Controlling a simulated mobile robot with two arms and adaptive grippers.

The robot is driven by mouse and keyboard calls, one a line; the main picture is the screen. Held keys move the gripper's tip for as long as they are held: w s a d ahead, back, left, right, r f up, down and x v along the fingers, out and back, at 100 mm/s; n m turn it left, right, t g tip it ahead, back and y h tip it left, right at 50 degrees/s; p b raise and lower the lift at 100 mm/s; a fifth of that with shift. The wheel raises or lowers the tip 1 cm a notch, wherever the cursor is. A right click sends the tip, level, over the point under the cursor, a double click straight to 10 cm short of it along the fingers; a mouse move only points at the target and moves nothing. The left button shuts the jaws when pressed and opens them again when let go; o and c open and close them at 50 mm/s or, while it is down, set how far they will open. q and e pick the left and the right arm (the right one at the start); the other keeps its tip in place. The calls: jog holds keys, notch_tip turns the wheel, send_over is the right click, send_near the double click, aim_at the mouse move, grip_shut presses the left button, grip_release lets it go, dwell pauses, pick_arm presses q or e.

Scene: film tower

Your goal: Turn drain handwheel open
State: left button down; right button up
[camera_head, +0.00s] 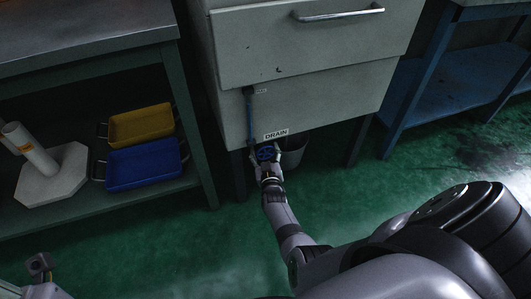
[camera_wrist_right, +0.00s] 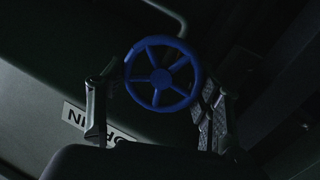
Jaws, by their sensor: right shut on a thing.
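The drain handwheel (camera_head: 266,153) is blue and spoked, low at the front of the pale cabinet, just below the DRAIN label (camera_head: 276,134). My right gripper (camera_head: 266,160) is at the wheel. In the right wrist view the handwheel (camera_wrist_right: 162,74) shows face-on, with one finger of my right gripper (camera_wrist_right: 160,100) on each side of its rim. The gripper is shut on the wheel. The DRAIN label (camera_wrist_right: 92,125) is partly hidden behind the left finger there. My left gripper is not in view; only a small part of my own body shows at the bottom left.
A grey bucket (camera_head: 293,152) stands behind and right of the wheel, under the cabinet (camera_head: 310,90). A blue pipe (camera_head: 250,115) runs down the cabinet front. A shelf at left holds yellow (camera_head: 140,126) and blue (camera_head: 145,165) trays. Green floor in front is open.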

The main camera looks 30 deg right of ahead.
jog(key=shift+w+a+n, duration=0.1)
jog(key=shift+a+n, duration=0.05)
jog(key=shift+n, duration=0.25)
jog(key=o, duration=0.9)
